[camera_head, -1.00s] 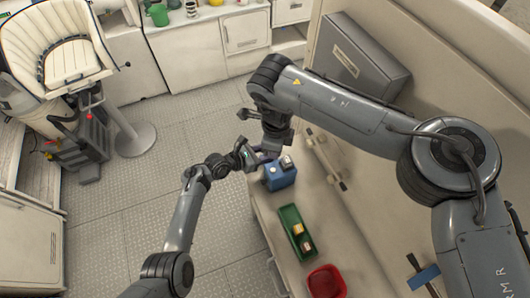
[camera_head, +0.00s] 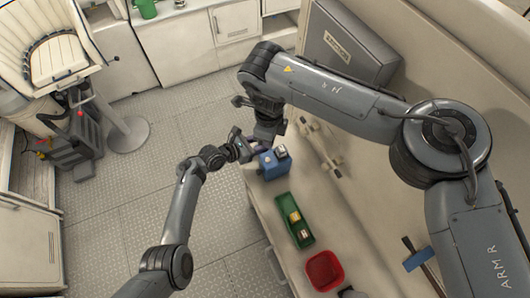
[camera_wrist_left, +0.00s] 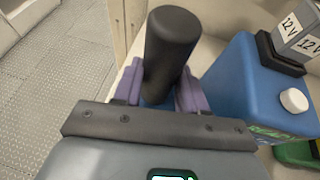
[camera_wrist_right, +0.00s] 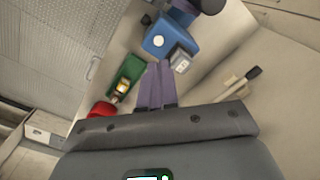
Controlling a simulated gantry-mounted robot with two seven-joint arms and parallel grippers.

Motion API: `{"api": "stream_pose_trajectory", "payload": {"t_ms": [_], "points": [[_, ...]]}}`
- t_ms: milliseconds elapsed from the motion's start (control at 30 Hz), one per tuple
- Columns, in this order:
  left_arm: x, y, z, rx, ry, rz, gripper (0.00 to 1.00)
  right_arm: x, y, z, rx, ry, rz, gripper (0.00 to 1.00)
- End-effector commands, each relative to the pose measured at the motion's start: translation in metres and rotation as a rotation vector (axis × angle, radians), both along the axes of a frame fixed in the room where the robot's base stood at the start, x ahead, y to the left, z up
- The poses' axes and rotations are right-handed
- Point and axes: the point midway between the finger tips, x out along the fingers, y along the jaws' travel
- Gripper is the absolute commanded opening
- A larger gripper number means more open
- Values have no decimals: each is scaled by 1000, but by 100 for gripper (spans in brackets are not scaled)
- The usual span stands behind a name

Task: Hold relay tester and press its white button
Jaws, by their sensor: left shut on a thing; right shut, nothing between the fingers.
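The relay tester (camera_head: 274,167) is a blue box on the bench, with a grey "12 V" block (camera_wrist_left: 300,38) on top. My right gripper (camera_wrist_right: 156,72) is shut and empty, above the bench near the tester and not touching the button.
A green tray (camera_head: 283,212) with small yellow and pale blocks and a red bin (camera_head: 325,271) stand along the bench. A rail-like fitting (camera_head: 318,150) lies near the wall, a grey case (camera_head: 345,45) behind. Open floor lies left of the bench.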

Motion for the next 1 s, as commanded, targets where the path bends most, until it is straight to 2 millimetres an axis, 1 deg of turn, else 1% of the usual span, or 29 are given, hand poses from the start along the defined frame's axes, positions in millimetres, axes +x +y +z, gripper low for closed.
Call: {"api": "stream_pose_trajectory", "payload": {"t_ms": [167, 300, 367, 467, 600, 667, 767, 800, 867, 1000], "points": [[0, 0, 0, 0, 1, 0, 0, 12, -5, 1, -19, -69, -248, 0], [0, 0, 0, 0, 1, 0, 0, 28, -8, 2, -16, -176, -515, 0], [0, 0, 0, 0, 1, 0, 0, 33, -4, 5, 6, -225, -631, 0], [0, 0, 0, 0, 1, 0, 0, 41, 8, 14, 74, -300, -825, 0], [0, 0, 0, 0, 1, 0, 0, 47, 37, 36, 231, -371, -1086, 0], [0, 0, -1, 0, 1, 0, 0, 46, 53, 45, 312, -381, -1199, 0], [0, 0, 0, 0, 1, 0, 0, 41, 81, 58, 460, -361, -1389, 0], [0, 0, 0, 0, 1, 0, 0, 38, 93, 64, 522, -340, -1468, 0], [0, 0, 0, 0, 1, 0, 0, 32, 110, 73, 617, -296, -1586, 0], [0, 0, 0, 0, 1, 0, 0, 15, 150, 96, 836, -119, -1875, 0]]}}
